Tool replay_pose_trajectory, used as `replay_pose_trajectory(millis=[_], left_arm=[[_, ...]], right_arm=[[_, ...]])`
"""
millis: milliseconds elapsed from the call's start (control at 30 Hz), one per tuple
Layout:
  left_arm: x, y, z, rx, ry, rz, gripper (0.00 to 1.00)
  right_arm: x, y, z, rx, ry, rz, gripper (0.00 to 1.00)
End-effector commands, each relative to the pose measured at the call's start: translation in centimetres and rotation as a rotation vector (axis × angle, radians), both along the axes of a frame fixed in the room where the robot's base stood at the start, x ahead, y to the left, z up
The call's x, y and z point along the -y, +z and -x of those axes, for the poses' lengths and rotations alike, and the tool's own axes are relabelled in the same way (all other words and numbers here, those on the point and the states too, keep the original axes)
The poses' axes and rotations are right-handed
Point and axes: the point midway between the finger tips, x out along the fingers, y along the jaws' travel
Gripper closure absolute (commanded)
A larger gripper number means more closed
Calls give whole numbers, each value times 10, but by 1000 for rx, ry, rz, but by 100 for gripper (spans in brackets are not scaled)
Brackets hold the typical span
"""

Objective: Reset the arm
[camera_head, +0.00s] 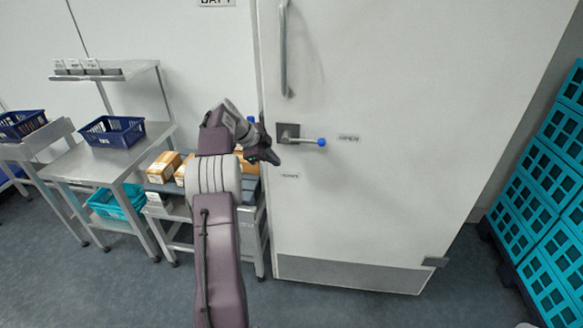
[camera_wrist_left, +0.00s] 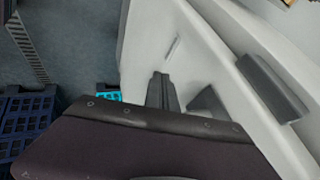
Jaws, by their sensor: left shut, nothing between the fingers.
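My left arm reaches up from the bottom middle in the head view. Its gripper (camera_head: 264,150) is at the left edge of a large white door (camera_head: 400,120), beside the door's lever handle with a blue knob (camera_head: 321,142). The gripper is shut and empty. In the left wrist view the dark fingers (camera_wrist_left: 180,95) show in front of a white surface. I cannot tell whether the gripper touches the door. My right gripper is not in view.
Left of the door are a low bench with cardboard boxes (camera_head: 163,167), a steel table with a blue basket (camera_head: 112,131), and a teal crate (camera_head: 117,201) below. Teal crates (camera_head: 545,200) are stacked at the right. Floor shows in front of the door.

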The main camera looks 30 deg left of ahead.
Motion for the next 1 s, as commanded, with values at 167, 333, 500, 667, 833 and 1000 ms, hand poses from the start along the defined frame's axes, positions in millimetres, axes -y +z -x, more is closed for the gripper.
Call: replay_pose_trajectory(millis=[167, 333, 500, 667, 833, 1000], left_arm=[[-4, 16, 11, 0, 1, -1, 100], [-4, 17, 13, -1, 0, 0, 100], [-4, 17, 13, -1, 0, 0, 100], [25, 34, -2, 13, -58, -12, 100], [128, 84, -17, 25, -240, -32, 100], [245, 74, 34, -145, -329, -19, 100]], right_arm=[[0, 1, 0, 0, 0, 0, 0], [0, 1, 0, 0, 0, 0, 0], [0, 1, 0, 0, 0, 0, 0], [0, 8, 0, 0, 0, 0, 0], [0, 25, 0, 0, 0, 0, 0], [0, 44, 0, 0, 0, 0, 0]])
